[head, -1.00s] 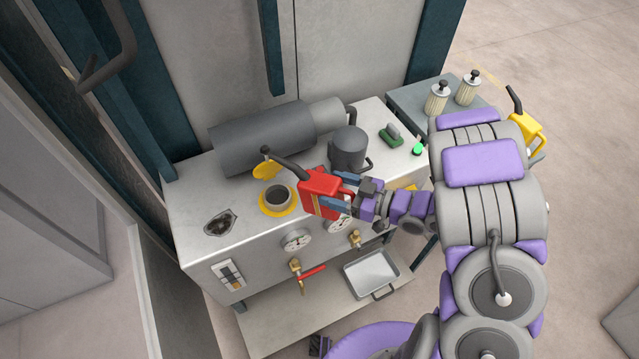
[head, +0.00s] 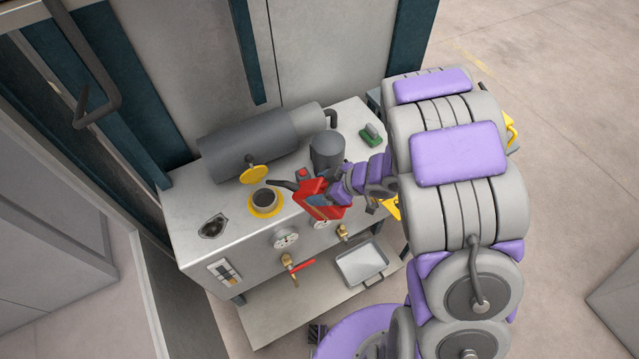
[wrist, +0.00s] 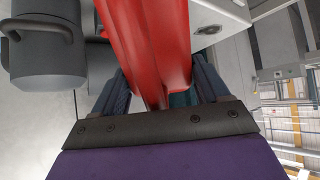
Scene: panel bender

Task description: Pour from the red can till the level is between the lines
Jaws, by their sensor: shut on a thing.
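The red can (head: 318,201) is held by my gripper (head: 338,197) above the machine's top. It is tilted, with its dark spout pointing left at the open filler neck (head: 264,199) with a yellow collar. I cannot tell whether liquid is flowing. In the wrist view my gripper (wrist: 158,100) has its dark fingers on both sides of the red can (wrist: 150,40). The yellow filler cap (head: 254,175) stands open behind the neck. The level gauge (head: 225,272) is on the front face at the left; its level is too small to read.
A grey cylinder (head: 255,142) and a dark canister (head: 327,150) stand on the machine top. A green-handled item (head: 370,134) lies at the back right. A brass tap with a red lever (head: 292,265) juts from the front. A metal tray (head: 361,266) sits on the lower shelf.

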